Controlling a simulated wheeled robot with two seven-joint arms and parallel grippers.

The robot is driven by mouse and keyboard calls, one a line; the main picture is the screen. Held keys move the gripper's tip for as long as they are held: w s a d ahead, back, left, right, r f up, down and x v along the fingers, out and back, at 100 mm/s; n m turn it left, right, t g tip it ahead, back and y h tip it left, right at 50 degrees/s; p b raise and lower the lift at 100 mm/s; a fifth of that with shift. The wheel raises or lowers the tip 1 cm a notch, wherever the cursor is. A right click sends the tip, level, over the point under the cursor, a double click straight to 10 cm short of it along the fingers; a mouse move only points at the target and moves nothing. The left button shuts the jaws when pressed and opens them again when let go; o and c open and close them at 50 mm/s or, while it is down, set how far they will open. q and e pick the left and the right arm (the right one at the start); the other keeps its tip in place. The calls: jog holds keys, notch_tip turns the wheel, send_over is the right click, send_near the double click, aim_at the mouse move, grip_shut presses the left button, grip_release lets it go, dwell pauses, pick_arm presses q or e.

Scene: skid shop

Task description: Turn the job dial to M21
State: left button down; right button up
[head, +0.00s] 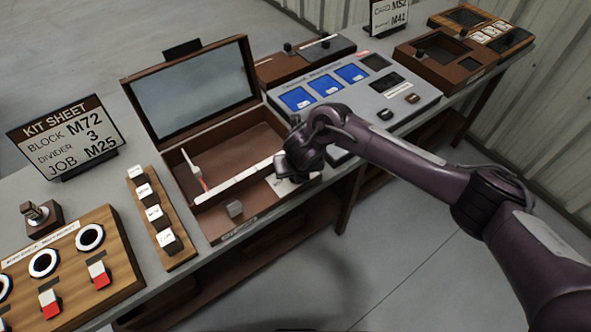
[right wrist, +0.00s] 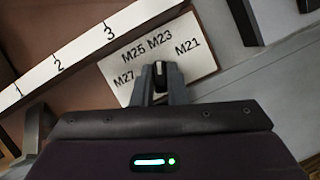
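The job dial is a small dark knob with a pale pointer line (right wrist: 159,70), on a white label plate (right wrist: 203,66) marked M27, M25, M23 and M21. In the right wrist view the pointer line points up, roughly toward M23. My right gripper (right wrist: 161,88) has its two fingers close on either side of the knob and looks shut on it. In the head view my right gripper (head: 291,168) is over the front right corner of the open brown box (head: 216,222) and hides the knob. My left gripper is not in view.
A kit sheet (head: 68,137) reads block M72, divider 3, job M25. A strip numbered 1, 2, 3 (right wrist: 88,52) runs beside the dial plate. A grey panel with blue screens (head: 350,95) stands to the right, a wooden switch board (head: 75,265) to the left.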

grip_shut()
jog(key=shift+r, duration=0.1)
jog(key=m+h+p, duration=0.1)
jog(key=m+p, duration=0.2)
jog(key=shift+a+r+m, duration=0.1)
jog(key=shift+m, duration=0.2)
jog(key=m+h+p, duration=0.1)
jog(key=m+p, duration=0.1)
jog(key=m, duration=0.1)
jog(key=shift+h, duration=0.3)
jog(key=shift+m+h+p, duration=0.3)
jog(key=shift+m+p, duration=0.5)
jog(key=shift+m, duration=0.3)
jog(key=shift+f, duration=0.2)
jog(key=o, duration=0.6)
grip_release()
